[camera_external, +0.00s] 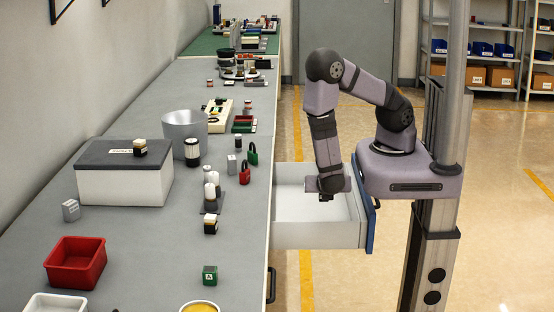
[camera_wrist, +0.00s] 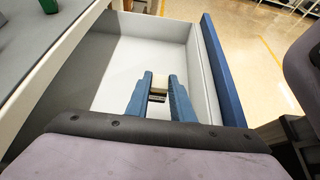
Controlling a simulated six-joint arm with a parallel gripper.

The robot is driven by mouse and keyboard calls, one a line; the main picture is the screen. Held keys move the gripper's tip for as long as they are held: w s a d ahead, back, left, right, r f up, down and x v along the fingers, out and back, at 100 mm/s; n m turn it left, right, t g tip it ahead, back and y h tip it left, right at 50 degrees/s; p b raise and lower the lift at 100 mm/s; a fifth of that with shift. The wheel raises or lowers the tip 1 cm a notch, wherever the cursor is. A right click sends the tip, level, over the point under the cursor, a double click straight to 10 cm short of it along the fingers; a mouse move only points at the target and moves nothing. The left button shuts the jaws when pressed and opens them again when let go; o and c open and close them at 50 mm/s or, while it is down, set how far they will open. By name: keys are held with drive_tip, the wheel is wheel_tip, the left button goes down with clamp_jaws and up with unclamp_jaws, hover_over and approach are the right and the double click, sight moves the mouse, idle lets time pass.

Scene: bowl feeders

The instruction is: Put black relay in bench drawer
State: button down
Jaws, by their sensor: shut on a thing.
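The bench drawer (camera_external: 318,234) stands pulled out from the bench's right side, with white walls and a blue front. It also shows in the wrist view (camera_wrist: 108,72), and the part of its floor that I see is bare. My gripper (camera_external: 326,196) points down over the drawer. In the wrist view my gripper (camera_wrist: 159,82) has its blue fingers shut on a small block, the relay (camera_wrist: 159,83), with a pale part and a dark part. The fingers hide much of it. I cannot tell its exact height above the drawer floor.
Black-and-cream blocks stand on the white box's dark lid (camera_external: 122,153) and on the bench (camera_external: 210,224). Red and green padlocks (camera_external: 244,173), a grey bucket (camera_external: 184,130) and a red bin (camera_external: 75,262) are on the bench. The drawer's blue front (camera_wrist: 222,70) and side walls bound the space.

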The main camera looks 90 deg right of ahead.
drive_tip(key=shift+f, duration=2.8)
drive_tip(key=shift+f, duration=0.1)
drive_tip(key=shift+f+b, duration=0.35)
drive_tip(key=shift+b, duration=0.05)
drive_tip(key=shift+f, duration=0.15)
drive_tip(key=c, duration=1.5)
unclamp_jaws()
